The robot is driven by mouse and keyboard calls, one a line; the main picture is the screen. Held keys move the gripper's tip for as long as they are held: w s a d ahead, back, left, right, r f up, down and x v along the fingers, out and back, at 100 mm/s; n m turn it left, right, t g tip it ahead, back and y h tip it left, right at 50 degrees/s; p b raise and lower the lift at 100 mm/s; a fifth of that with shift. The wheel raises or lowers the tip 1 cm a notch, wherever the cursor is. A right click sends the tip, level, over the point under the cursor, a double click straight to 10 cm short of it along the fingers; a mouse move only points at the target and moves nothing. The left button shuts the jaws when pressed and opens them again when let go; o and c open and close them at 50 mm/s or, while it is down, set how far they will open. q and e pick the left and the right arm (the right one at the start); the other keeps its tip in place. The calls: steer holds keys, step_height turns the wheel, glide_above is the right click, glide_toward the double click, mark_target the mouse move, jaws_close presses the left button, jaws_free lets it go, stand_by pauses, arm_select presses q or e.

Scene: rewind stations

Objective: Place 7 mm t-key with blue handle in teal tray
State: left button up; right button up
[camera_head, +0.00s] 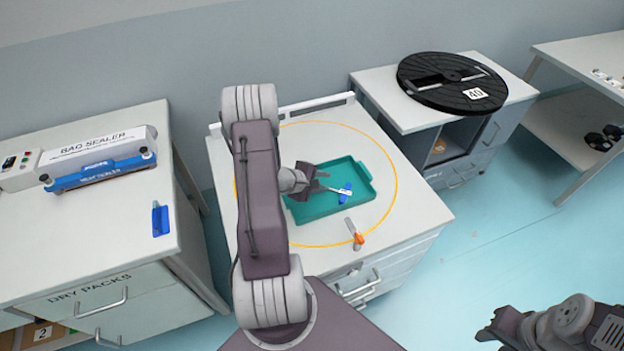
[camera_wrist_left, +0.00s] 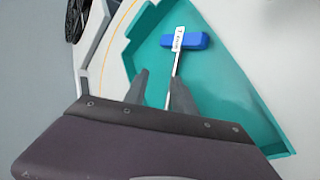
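The teal tray (camera_head: 368,209) lies on the white table inside an orange ring. The t-key with the blue handle (camera_head: 345,194) is in the tray area, and its handle looks to rest on the tray floor. In the left wrist view its blue handle (camera_wrist_left: 186,41) lies crosswise over the teal floor, with a white label by it. Its thin shaft points back between the fingers of my left gripper (camera_wrist_left: 160,80). These fingers are apart, with the shaft nearer the right-hand one. My left gripper (camera_head: 322,181) is over the tray. My right gripper (camera_head: 492,326) is low at the right, away from the table.
An orange-handled tool (camera_head: 357,238) lies on the table in front of the tray. A blue object (camera_head: 160,219) lies on the left bench near the bag sealer (camera_head: 98,160). A black reel (camera_head: 450,80) lies on the cabinet at the back right.

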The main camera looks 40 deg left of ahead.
arm_select(q)
steer(key=v, duration=1.2)
steer(key=s+d+r+m+g, duration=0.1)
steer(key=s+d+m+g, duration=0.1)
steer(key=d+m, duration=0.4)
steer(key=s+d+m+g, duration=0.1)
steer(key=d+m+g, duration=0.3)
steer(key=d+m, duration=0.3)
steer(key=s+d+r+m+g+y, duration=0.1)
steer(key=s+d+m+g, duration=0.1)
steer(key=d+m, duration=0.4)
steer(key=d, duration=0.3)
steer(key=shift+s+r+m+g, duration=0.3)
steer(key=shift+g, duration=0.1)
arm_select(e)
steer(key=shift+r, duration=0.7)
